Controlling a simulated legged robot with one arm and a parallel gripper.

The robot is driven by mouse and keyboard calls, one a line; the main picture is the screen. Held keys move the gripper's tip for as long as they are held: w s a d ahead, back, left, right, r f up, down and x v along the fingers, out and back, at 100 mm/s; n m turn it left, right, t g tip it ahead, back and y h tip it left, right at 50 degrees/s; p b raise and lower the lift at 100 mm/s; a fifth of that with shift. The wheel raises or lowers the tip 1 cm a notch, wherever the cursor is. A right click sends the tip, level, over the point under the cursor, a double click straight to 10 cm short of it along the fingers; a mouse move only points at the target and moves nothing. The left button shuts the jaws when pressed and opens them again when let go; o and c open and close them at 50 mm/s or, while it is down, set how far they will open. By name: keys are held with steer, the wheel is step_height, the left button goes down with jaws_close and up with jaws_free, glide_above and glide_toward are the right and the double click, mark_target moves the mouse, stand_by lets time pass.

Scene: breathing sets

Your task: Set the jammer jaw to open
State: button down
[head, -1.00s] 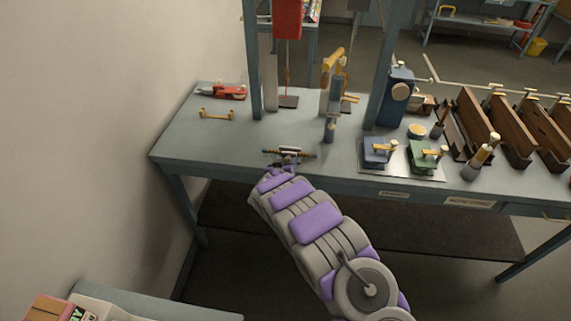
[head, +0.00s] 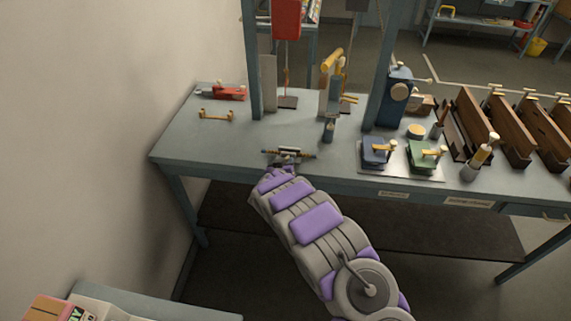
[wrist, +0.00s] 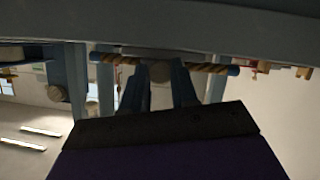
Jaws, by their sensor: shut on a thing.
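A small grey metal device on a striped brown rope with blue ends sits at the front edge of the bench; I take it as the jammer (head: 289,153). In the wrist view the rope (wrist: 216,68) runs sideways through it, and a round knob (wrist: 160,72) faces me. My gripper (wrist: 161,88) is at the device from the front, with its two dark fingers either side of the knob, shut on it. The gripper (head: 286,164) looks small in the head view. The jaw's inside is hidden, so I cannot tell whether it is open.
The bench (head: 215,150) is clear left of the jammer. Behind are a yellow bracket (head: 216,115), a red tool (head: 222,94) and blue-grey posts (head: 252,60). To the right are a blue block (head: 376,151), a green block (head: 424,156) and brown wooden panels (head: 510,135).

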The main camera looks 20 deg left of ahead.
steer(key=shift+s+a, duration=0.1)
steer(key=shift+s+r+p, duration=0.1)
steer(key=shift+s+p, duration=0.6)
steer(key=shift+p, duration=0.2)
steer(key=c, duration=0.9)
jaws_free()
steer(key=shift+w, duration=0.1)
steer(key=shift+o, duration=0.2)
steer(key=p+v, duration=0.1)
steer(key=v, duration=1.6)
steer(key=shift+s+f, duration=0.2)
steer(key=shift+w, duration=0.1)
